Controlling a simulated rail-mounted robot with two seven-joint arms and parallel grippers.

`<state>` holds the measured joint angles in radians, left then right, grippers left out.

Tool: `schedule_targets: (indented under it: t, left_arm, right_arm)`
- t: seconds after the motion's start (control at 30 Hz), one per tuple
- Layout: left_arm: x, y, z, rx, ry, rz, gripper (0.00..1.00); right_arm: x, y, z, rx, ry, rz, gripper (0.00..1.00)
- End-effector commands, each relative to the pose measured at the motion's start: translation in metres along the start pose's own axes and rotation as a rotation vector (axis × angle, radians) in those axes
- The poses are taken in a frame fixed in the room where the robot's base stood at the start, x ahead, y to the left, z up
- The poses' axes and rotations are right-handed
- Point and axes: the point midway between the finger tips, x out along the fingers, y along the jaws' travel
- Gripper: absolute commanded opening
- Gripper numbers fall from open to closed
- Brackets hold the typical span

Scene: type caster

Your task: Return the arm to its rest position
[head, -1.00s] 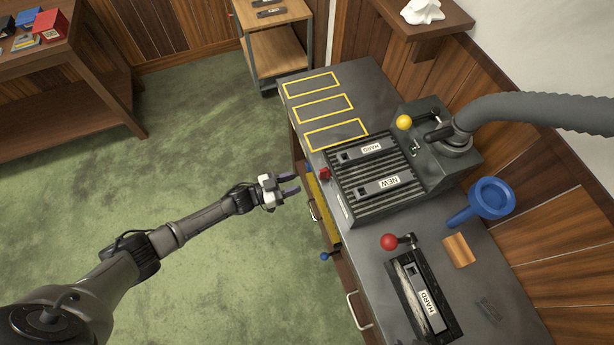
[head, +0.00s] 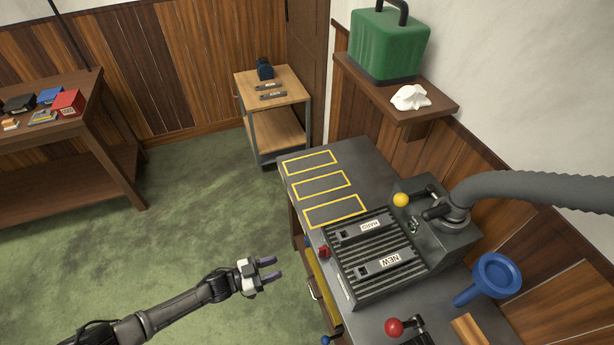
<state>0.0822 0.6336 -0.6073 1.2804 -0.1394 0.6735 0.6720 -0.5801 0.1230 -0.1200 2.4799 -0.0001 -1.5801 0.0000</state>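My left arm comes in from the lower left over the green carpet. Its gripper (head: 267,271) is open, with two purple-grey fingers apart and nothing between them. It hangs in free space left of the workbench, short of the bench's front edge. My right arm and gripper are not in the head view.
The metal workbench (head: 372,156) holds a ribbed caster machine (head: 345,244) with HARD and NEW blocks, a yellow-knobbed lever (head: 401,200), a red-knobbed lever (head: 394,327) and a blue funnel (head: 498,274). A wooden cart (head: 284,81) and a brown table (head: 70,116) stand behind. Open carpet lies between.

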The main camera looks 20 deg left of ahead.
Motion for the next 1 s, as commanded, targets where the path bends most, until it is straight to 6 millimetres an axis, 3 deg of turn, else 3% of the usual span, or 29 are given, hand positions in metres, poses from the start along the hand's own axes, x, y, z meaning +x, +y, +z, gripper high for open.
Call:
schedule_targets:
  t: [0.27,0.5,0.63,0.83,1.0]
  left_arm:
    - [0.000,-0.004,0.005,0.067,-0.031,-0.023,0.39]
    - [-0.013,-0.044,0.053,0.234,-0.387,-0.244,0.39]
    - [-0.018,-0.056,0.060,0.312,-0.595,-0.348,0.39]
    - [-0.019,-0.066,0.031,0.382,-0.855,-0.481,0.39]
    - [-0.014,-0.047,-0.017,0.359,-1.021,-0.556,0.39]
  right_arm:
    - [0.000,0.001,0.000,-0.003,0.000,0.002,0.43]
    - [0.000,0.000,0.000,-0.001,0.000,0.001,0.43]
    - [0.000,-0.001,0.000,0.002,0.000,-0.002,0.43]
    - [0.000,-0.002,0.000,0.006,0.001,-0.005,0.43]
    - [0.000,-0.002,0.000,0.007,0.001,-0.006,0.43]
